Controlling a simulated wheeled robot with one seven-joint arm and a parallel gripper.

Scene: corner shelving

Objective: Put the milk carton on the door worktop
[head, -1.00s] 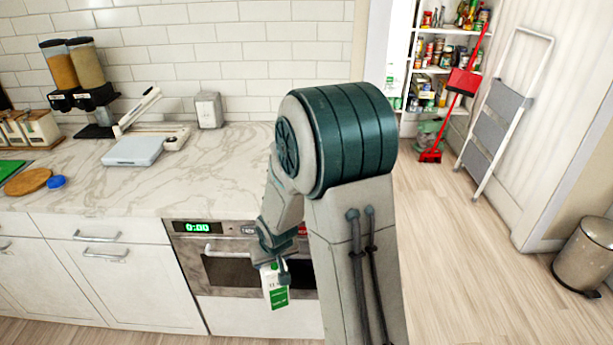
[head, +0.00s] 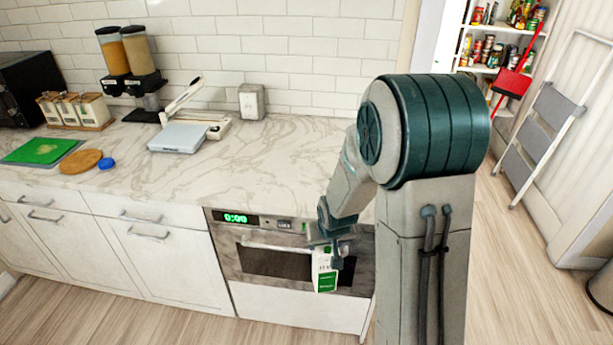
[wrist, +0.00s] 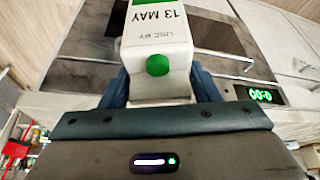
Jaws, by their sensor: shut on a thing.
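The milk carton (head: 325,275) is white and green with a green cap. My gripper (head: 335,250) is shut on it and holds it in front of the oven, below the worktop's height. In the wrist view the carton (wrist: 160,30) sits between my two fingers, with its cap toward the camera and "USE BY 13 MAY" on its top. The marble worktop (head: 260,165) runs along the tiled wall; its right part is hidden behind my arm. I cannot tell which stretch is the door worktop.
The oven (head: 275,262) with a lit green display is behind the carton. A kitchen scale (head: 178,137), a small grey box (head: 252,101), cereal dispensers (head: 130,65) and a round wooden board (head: 81,161) stand on the worktop. Its middle front is clear. A stepladder (head: 545,125) leans at the right.

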